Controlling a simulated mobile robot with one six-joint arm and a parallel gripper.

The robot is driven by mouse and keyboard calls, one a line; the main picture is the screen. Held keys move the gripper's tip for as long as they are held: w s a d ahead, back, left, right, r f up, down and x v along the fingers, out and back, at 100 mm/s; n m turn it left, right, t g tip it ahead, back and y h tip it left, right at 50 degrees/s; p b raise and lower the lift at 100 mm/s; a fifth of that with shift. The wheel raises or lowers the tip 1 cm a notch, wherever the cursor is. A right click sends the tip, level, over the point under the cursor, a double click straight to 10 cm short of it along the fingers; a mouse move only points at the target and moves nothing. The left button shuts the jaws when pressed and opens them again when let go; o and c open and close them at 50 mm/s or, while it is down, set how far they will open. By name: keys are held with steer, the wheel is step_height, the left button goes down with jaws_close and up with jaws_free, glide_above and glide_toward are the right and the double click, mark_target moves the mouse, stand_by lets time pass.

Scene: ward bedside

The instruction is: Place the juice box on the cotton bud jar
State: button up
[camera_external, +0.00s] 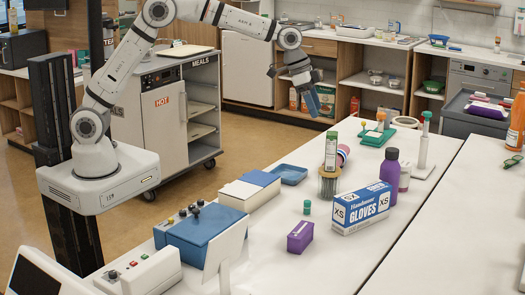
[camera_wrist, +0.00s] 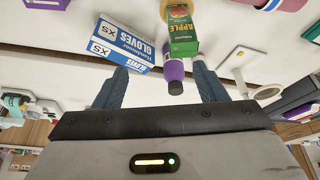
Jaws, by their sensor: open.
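The juice box (camera_external: 331,150) is a slim upright carton with a green top. In the external view it appears to stand on top of the cotton bud jar (camera_external: 328,185), a clear jar with brownish contents on the white table. In the wrist view the green APPLE face of the juice box (camera_wrist: 181,32) shows upside down beyond the fingers; the jar is mostly hidden there. My gripper (camera_external: 312,103) is open and empty, raised above and behind the juice box and apart from it. Its two blue fingers (camera_wrist: 160,78) show spread in the wrist view.
A small green-capped vial (camera_external: 307,207) and a purple box (camera_external: 300,237) lie nearer. The right front table is clear.

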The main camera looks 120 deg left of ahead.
steer(key=s+d+r+m, duration=0.1)
steer(key=s+d+r, duration=0.15)
steer(key=d, duration=0.55)
steer(key=s+d+r+h, duration=0.15)
steer(key=s+d, duration=0.25)
steer(key=d, duration=0.5)
steer(key=s+d+r+m+y, duration=0.1)
steer(key=s+d+r, duration=0.25)
steer(key=d, duration=0.45)
steer(key=s+d+f+m, duration=0.1)
steer(key=s+d+f, duration=0.1)
steer(key=s+d, duration=0.5)
steer(key=s+d+f+m+h, duration=0.1)
steer(key=s+d+f, duration=0.2)
steer(key=s+d, duration=0.4)
steer(key=s, duration=0.6)
steer(key=shift+s+d+g, duration=0.25)
steer(key=shift+s+g, duration=0.05)
steer(key=shift+g, duration=0.1)
